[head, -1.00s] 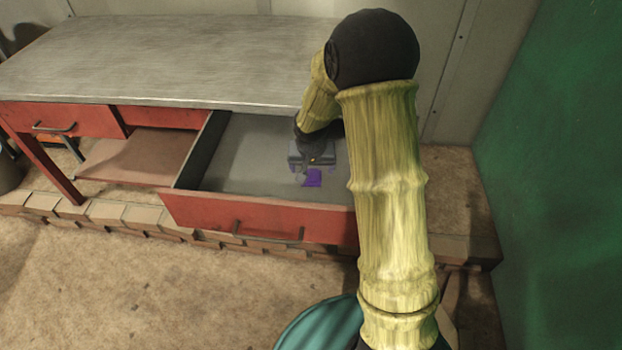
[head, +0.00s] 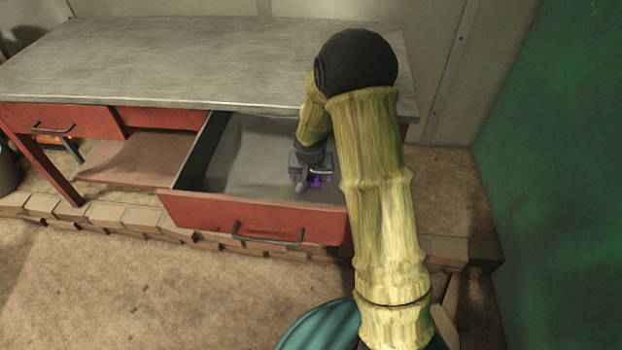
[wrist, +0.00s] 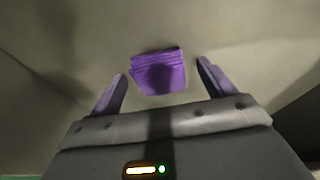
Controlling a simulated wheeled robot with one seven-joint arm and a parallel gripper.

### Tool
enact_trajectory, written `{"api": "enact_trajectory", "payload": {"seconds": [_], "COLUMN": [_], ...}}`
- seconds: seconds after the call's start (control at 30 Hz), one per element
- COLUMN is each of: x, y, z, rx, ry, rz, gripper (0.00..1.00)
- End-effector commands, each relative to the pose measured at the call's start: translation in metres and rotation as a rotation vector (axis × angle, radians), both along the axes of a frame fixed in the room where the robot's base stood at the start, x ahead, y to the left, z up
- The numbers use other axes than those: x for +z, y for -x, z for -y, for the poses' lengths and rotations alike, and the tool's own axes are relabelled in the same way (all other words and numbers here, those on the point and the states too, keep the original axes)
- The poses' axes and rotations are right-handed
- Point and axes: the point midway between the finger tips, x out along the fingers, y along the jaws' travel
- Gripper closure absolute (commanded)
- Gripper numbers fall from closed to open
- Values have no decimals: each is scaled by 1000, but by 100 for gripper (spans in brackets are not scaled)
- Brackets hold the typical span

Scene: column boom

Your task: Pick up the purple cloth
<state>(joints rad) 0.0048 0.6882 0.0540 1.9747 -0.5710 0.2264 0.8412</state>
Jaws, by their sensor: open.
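The purple cloth (wrist: 158,72) is a small folded square lying on the drawer floor. In the wrist view it sits ahead of my gripper (wrist: 162,86), roughly centred between the two spread fingers, with a shadow over it. In the head view only a bit of the purple cloth (head: 315,182) shows beneath my gripper (head: 308,186), which hides the rest. My gripper is open and points down inside the drawer. I cannot tell how far above the cloth the fingertips are.
The open red drawer (head: 250,218) has a grey inside and a front handle. Its walls surround my gripper. The grey worktop (head: 180,60) lies behind and above it. A green wall (head: 550,180) stands at the right. A low brick edge (head: 100,213) runs below the drawer.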

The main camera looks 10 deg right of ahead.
Motion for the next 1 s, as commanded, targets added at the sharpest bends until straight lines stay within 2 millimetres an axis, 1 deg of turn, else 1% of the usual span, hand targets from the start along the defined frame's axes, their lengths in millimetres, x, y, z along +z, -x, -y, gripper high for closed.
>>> {"api": "enact_trajectory", "payload": {"seconds": [0.33,0.47,0.5,0.57,0.6,0.87,1.0], "x": [0,0,0,0,0,2,11], "y": [0,0,0,0,0,0,-1], "z": [0,0,0,0,0,0,0], "rx": [0,0,0,0,0,0,-2], "ry": [0,0,0,0,0,0,-1], "rz": [0,0,0,0,0,1,3], "gripper": [18,44,52,63,66,67,67]}}
